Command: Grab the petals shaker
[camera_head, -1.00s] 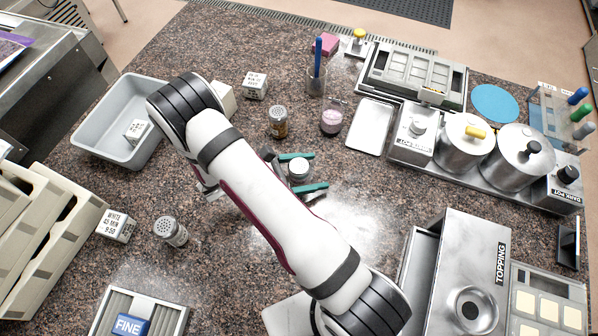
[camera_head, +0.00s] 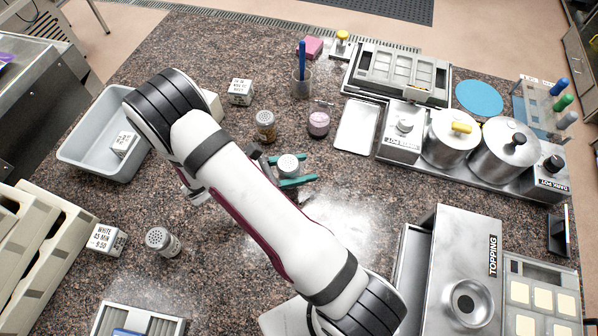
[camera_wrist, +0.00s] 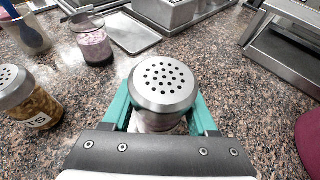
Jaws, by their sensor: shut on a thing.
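A shaker with a perforated steel lid (camera_head: 288,164) stands between the teal fingers of my gripper (camera_head: 290,170). In the wrist view the same shaker (camera_wrist: 162,85) sits between both fingers (camera_wrist: 160,115), which press against its sides. My gripper is shut on it. Its body shows pale, whitish-pink contents below the lid. Its label is hidden, so I cannot read whether it says petals. I cannot tell whether its base is off the counter.
A shaker with golden-brown contents (camera_head: 265,126) and a glass of pink stuff (camera_head: 318,123) stand just behind. Another shaker (camera_head: 162,242) stands at the left near a lettered white block (camera_head: 107,239). A metal tray (camera_head: 357,128) lies right of the glass. The speckled counter in front is clear.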

